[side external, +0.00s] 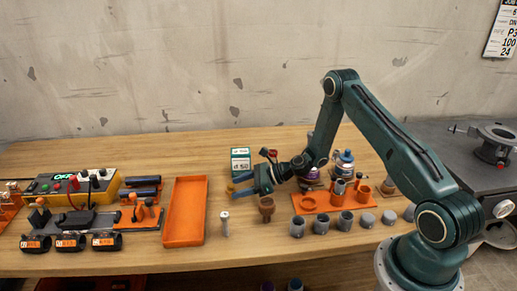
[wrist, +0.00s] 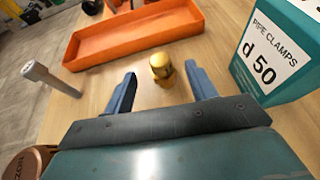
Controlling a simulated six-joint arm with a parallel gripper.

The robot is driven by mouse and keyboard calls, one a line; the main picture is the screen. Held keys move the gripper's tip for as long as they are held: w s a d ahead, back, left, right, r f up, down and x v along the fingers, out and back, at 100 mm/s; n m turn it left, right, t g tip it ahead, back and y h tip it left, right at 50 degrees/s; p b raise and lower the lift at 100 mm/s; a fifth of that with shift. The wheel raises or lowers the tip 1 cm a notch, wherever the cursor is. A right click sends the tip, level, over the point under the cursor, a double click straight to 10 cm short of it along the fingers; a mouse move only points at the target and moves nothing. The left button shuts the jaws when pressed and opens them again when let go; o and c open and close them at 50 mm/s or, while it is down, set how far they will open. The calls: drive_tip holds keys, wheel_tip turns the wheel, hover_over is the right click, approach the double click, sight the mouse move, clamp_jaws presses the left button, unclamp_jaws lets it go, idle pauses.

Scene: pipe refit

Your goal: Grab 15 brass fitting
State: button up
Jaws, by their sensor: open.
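A small brass fitting (wrist: 161,68) stands on the wooden table in the wrist view. It sits between the tips of my gripper's two blue fingers, with a gap on each side. My gripper (side external: 233,187) is open and low over the table in the side view, right of the orange tray. I cannot make out the brass fitting in the side view, where the gripper seems to cover it.
The orange tray (wrist: 75,60) lies beyond the fitting. A teal pipe-clamp box (wrist: 272,60) stands close on the right. A grey bolt-like part (wrist: 50,78) stands left. A brown part (side external: 266,208) and several grey pipe pieces (side external: 297,227) stand near my arm.

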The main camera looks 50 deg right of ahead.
sight(228, 189)
drive_tip(key=shift+w+a, duration=0.1)
drive_tip(key=shift+x, duration=2.55)
drive_tip(key=shift+w, duration=0.1)
drive_tip(key=c, duration=1.1)
